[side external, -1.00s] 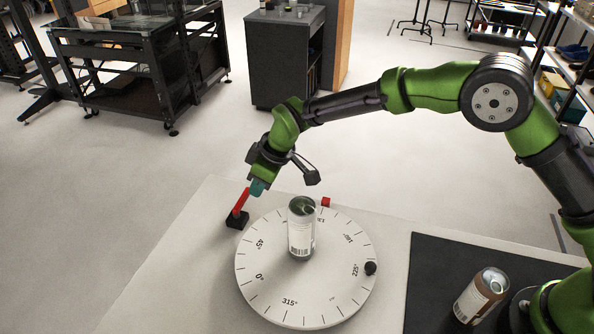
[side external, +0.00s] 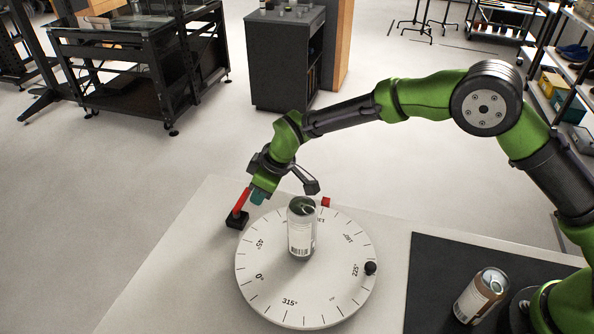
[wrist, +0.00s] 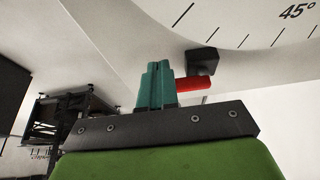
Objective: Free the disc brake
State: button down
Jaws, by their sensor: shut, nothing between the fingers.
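The brake is a black block (side external: 236,220) with a red lever (side external: 241,202) on it, at the left edge of the white turntable disc (side external: 262,290). The lever is tilted up. My gripper (side external: 257,197) is shut and empty, with its teal fingertips right beside the lever in the side view. In the wrist view, the closed teal fingers (wrist: 157,82) stand next to the red lever (wrist: 195,83), which sticks out from behind them to the right. Whether they touch cannot be told. The black block (wrist: 203,62) sits at the disc's rim there.
A can (side external: 301,228) stands on the disc, near its middle. A black knob (side external: 370,268) is at the disc's right and a red marker (side external: 326,202) at its far edge. Another can (side external: 481,296) stands on a black mat (side external: 432,262) at the right.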

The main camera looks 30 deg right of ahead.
aim_at(245, 191)
jog(key=shift+w, duration=0.1)
jog(key=shift+w+a, duration=0.5)
jog(key=shift+w, duration=0.15)
jog(key=shift+w+a, duration=0.1)
dwell(0.3)
jog(key=shift+w+a, duration=0.45)
jog(key=shift+a, duration=0.1)
dwell(0.3)
